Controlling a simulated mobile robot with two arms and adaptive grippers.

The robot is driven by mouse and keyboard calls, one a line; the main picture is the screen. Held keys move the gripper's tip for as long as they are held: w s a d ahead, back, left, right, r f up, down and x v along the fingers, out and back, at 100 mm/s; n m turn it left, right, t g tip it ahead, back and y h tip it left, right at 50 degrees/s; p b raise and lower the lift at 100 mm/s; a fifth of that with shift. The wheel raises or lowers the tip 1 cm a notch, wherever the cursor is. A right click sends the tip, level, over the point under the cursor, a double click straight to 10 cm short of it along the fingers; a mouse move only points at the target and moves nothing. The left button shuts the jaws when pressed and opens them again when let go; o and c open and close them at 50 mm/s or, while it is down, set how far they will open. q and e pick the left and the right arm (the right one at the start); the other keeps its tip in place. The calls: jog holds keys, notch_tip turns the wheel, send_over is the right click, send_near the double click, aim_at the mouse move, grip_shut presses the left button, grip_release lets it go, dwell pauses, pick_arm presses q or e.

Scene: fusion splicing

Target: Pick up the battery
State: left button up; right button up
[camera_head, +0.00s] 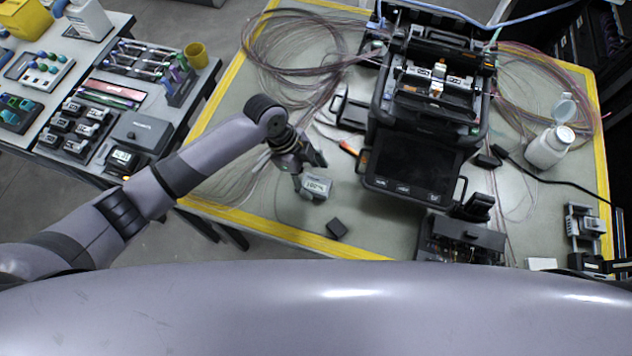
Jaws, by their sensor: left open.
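A small grey block with a pale, printed label (317,187), which looks like the battery, is on the table left of the splicer. My left gripper (311,174) reaches in from the left and is right at this block, with its fingers apart. One finger is close to the block's left end; whether it touches cannot be told. A small plain black block (337,229) lies on the table just below.
The black fusion splicer (415,150) stands right of my left gripper. Loose fibre coils (290,50) lie behind it. A white bottle (549,147) and a black device (460,240) are to the right. A side table (205,85) with tools stands at left.

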aim_at(316, 186)
pick_arm(q)
jog(key=shift+x, duration=1.4)
jog(key=shift+c, duration=0.3)
jog(key=shift+w, duration=0.1)
grip_shut()
